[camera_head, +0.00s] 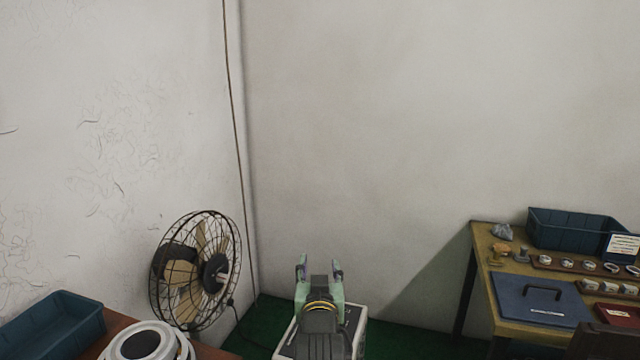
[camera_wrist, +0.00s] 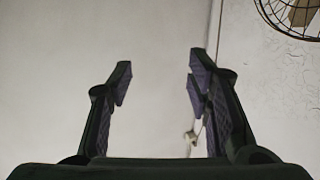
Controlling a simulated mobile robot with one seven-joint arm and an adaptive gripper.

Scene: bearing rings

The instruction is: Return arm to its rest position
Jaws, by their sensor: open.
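My gripper (camera_head: 320,272) is at the lower middle of the head view, its two fingers pointing up and apart. In the wrist view my gripper (camera_wrist: 158,85) shows both dark fingers with purple pads, open with nothing between them. Bare wall lies beyond the fingers. The gripper touches no object. Most of my arm is out of the frame.
A workbench (camera_head: 482,235) at the right holds a blue bin (camera_head: 565,232), a blue case (camera_head: 540,300) and several bearing rings (camera_head: 567,263). A caged fan (camera_head: 195,270) stands left of my gripper. Another blue bin (camera_head: 50,325) is at lower left. Green floor (camera_head: 400,340) shows between.

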